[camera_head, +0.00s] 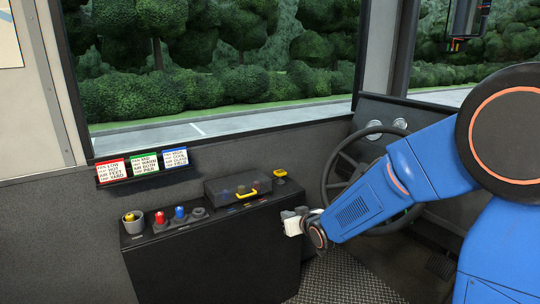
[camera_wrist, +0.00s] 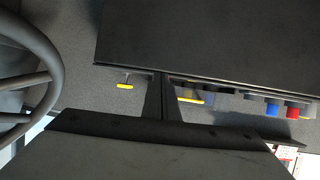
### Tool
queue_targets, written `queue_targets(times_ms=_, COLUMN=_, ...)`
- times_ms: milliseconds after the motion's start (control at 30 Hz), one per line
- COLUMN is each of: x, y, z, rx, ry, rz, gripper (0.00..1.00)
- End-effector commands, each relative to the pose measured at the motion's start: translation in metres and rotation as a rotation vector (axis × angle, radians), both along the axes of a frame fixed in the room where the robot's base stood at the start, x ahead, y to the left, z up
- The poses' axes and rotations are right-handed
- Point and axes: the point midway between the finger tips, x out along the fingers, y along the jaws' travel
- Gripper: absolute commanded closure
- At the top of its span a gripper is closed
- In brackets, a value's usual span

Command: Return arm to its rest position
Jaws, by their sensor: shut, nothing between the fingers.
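My blue arm reaches in from the right of the head view. My gripper (camera_head: 291,220) is at the right front edge of the black console (camera_head: 215,262), in front of the steering wheel's left side. Its fingers are small and hard to make out in the head view. In the wrist view, my gripper (camera_wrist: 160,76) has its two dark fingers together with nothing between them. The console's dark face (camera_wrist: 210,35) fills the top of the wrist view. I cannot tell whether the fingers touch the console.
The steering wheel (camera_head: 335,190) is close behind my arm. Three cards (camera_head: 145,163) stand behind.

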Motion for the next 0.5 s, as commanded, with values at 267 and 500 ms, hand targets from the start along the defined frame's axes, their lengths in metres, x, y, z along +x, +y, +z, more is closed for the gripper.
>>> queue_targets(times_ms=267, x=-0.049, y=-0.072, z=0.033, rx=-0.063, ry=0.124, rz=-0.111, gripper=1.00)
queue_targets(times_ms=500, x=-0.107, y=-0.126, z=0.051, rx=-0.102, ry=0.245, rz=-0.197, gripper=1.00)
